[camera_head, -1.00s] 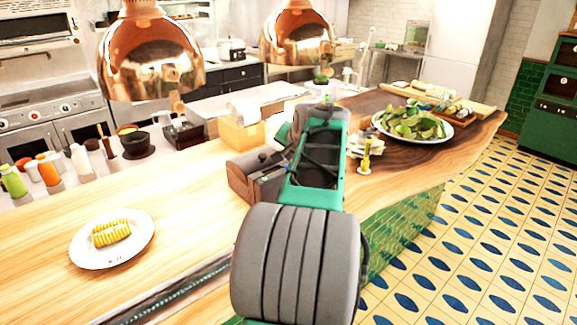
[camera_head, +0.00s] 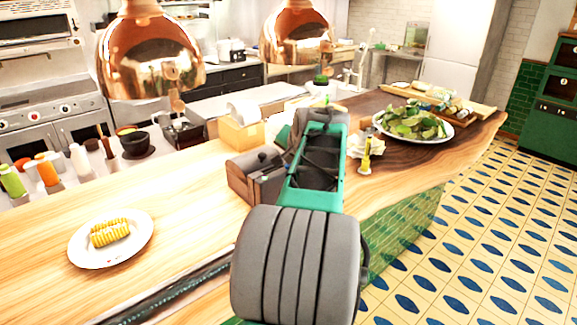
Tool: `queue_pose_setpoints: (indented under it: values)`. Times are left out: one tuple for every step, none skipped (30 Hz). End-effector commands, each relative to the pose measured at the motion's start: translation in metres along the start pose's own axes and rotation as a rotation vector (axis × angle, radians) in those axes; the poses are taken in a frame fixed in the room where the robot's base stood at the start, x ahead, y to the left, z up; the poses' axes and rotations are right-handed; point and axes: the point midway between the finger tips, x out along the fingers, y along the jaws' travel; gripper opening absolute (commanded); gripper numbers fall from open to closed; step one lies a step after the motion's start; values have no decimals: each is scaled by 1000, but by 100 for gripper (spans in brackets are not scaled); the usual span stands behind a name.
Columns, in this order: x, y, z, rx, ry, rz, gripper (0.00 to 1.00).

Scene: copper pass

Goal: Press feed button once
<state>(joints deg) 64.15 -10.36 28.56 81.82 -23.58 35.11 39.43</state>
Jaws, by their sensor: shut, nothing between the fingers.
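My arm reaches from the bottom middle over the counter, with a green link and a grey joint at its far end. My gripper is hidden behind my own arm, so its fingers do not show. I cannot make out a feed button in this view. A dark box-like object (camera_head: 252,181) stands on the counter just left of my arm. I cannot tell whether it carries the button. A light wooden box (camera_head: 240,134) with white paper or cloth on top stands behind it.
A plate with corn (camera_head: 84,254) lies on the counter at left. A plate of green leaves (camera_head: 440,137) and a small yellow-handled item (camera_head: 366,155) are right of my arm. Two copper lamps (camera_head: 150,58) (camera_head: 297,38) hang above. Bare wood (camera_head: 165,200) lies at left.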

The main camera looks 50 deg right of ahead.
Motion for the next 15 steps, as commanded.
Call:
queue_pose_setpoints:
  values:
    - [1,1,1,0,0,0,0]
    - [1,1,1,0,0,0,0]
    - [2,1,1,0,0,0,0]
    - [2,1,1,0,0,0,0]
    - [2,2,2,0,0,0,0]
    - [2,2,2,0,0,0,0]
    - [3,2,2,0,-1,0,0]
    - [3,2,2,0,-1,0,0]
    - [3,2,2,0,-1,0,0]
    - [4,3,3,0,-1,0,0]
    - [4,3,3,0,-1,0,0]
    - [4,3,3,0,-1,1,0]
    - [4,3,3,0,-1,1,0]
    - [4,3,3,0,-1,1,0]
    - [4,3,3,0,-1,1,0]
